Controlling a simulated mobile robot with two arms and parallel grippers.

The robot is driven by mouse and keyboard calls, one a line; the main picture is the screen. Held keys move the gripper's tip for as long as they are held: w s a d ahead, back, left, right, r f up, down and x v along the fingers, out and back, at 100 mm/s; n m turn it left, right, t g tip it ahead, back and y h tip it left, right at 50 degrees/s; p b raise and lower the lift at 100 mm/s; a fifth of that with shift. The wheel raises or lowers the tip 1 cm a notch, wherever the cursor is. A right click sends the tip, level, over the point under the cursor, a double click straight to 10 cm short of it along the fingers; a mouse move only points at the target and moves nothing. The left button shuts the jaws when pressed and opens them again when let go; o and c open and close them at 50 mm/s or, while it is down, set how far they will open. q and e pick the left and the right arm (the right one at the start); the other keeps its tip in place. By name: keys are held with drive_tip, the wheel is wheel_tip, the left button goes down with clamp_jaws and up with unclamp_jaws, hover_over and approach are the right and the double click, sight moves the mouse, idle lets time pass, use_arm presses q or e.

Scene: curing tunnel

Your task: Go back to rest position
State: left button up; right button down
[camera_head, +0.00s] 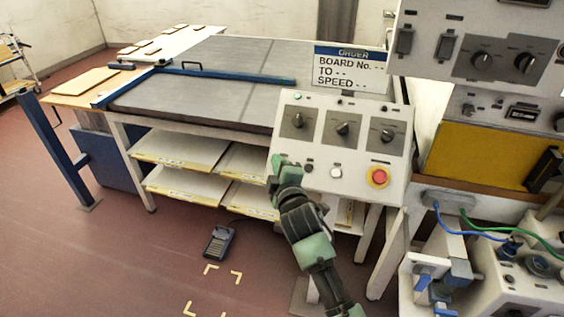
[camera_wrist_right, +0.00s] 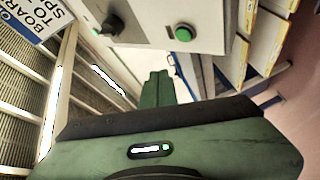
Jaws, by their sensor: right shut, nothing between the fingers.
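My right gripper (camera_head: 280,165) is shut and empty, its green fingers pressed together. In the head view it is in front of the lower left part of a white control panel (camera_head: 318,98). In the wrist view the shut fingers (camera_wrist_right: 157,88) point at the underside of the panel (camera_wrist_right: 205,12), below a green button (camera_wrist_right: 184,33). Whether they touch the panel is unclear. The panel also carries several black knobs (camera_head: 343,128), a white button (camera_head: 336,172) and a red stop button (camera_head: 379,176). My left gripper is not in view.
An order sign (camera_head: 348,68) stands above the panel. A long grey-topped table (camera_head: 200,95) with shelves (camera_head: 180,181) is behind it. Machine boxes with cables (camera_head: 480,232) crowd the right. A foot pedal (camera_head: 218,241) lies on the open red floor at the left.

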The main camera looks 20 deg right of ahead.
idle(0.3)
drive_tip(key=s+a+f+m+g+y, duration=0.1)
drive_tip(key=s+f+g, duration=0.15)
drive_tip(key=f, duration=0.85)
drive_tip(key=s+a+f+m+g, duration=0.1)
drive_tip(key=s+f+g, duration=0.15)
drive_tip(key=f, duration=0.75)
drive_tip(key=s+f+m+g, duration=0.2)
drive_tip(key=s+f, duration=0.5)
drive_tip(key=f, duration=0.4)
drive_tip(key=s+f+m+g, duration=0.1)
drive_tip(key=s+f, duration=0.7)
drive_tip(key=f, duration=0.2)
drive_tip(key=s+d+f+m+g, duration=0.2)
drive_tip(key=s+f, duration=0.4)
drive_tip(key=s, duration=0.6)
drive_tip(key=s+d+f+m+g, duration=0.2)
drive_tip(key=s+f, duration=0.4)
drive_tip(key=s, duration=0.7)
drive_tip(key=s+d+f+m+g, duration=0.2)
drive_tip(key=s+f, duration=0.4)
drive_tip(key=s, duration=0.7)
drive_tip(key=shift+s+g, duration=0.25)
drive_tip(key=shift+g, duration=0.55)
